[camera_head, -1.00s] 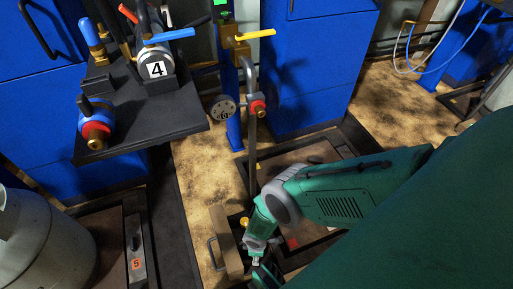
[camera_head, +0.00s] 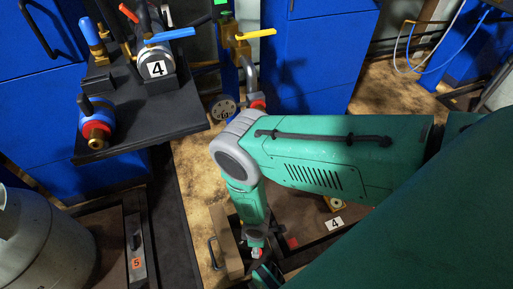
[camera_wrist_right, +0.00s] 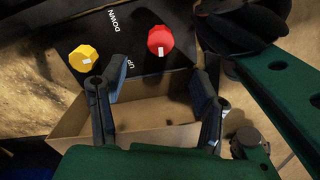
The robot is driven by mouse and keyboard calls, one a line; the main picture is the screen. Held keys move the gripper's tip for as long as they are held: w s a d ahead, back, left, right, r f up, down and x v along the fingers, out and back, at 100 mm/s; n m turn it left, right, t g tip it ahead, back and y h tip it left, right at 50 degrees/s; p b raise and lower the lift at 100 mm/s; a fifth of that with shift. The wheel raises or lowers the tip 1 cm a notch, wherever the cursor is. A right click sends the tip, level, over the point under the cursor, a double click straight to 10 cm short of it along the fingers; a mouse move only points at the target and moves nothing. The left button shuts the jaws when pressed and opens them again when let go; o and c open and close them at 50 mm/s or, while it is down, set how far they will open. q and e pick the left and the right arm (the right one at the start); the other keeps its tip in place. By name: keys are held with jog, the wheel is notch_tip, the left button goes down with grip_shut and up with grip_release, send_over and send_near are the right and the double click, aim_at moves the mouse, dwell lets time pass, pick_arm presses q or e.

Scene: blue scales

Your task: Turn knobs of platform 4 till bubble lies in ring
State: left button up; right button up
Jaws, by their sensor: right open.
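Platform 4 (camera_head: 305,214) is a brown tray-like base on the floor, with a white "4" label (camera_head: 335,223). The right wrist view shows its dark panel (camera_wrist_right: 125,58) with the words UP and DOWN, a yellow knob (camera_wrist_right: 82,58) and a red knob (camera_wrist_right: 160,40). The red knob also shows in the head view (camera_head: 292,242); my arm hides the yellow one there. A small yellow round fitting (camera_head: 337,203) sits by the label; I cannot make out a bubble or ring. My right gripper (camera_wrist_right: 158,78) is open and empty, its fingers short of the knobs. My left gripper is out of view.
An open tan box (camera_head: 228,240) lies beneath my right gripper. A black ribbed round object (camera_wrist_right: 240,25) is close to its right finger.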

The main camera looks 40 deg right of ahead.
jog(key=shift+r, duration=0.95)
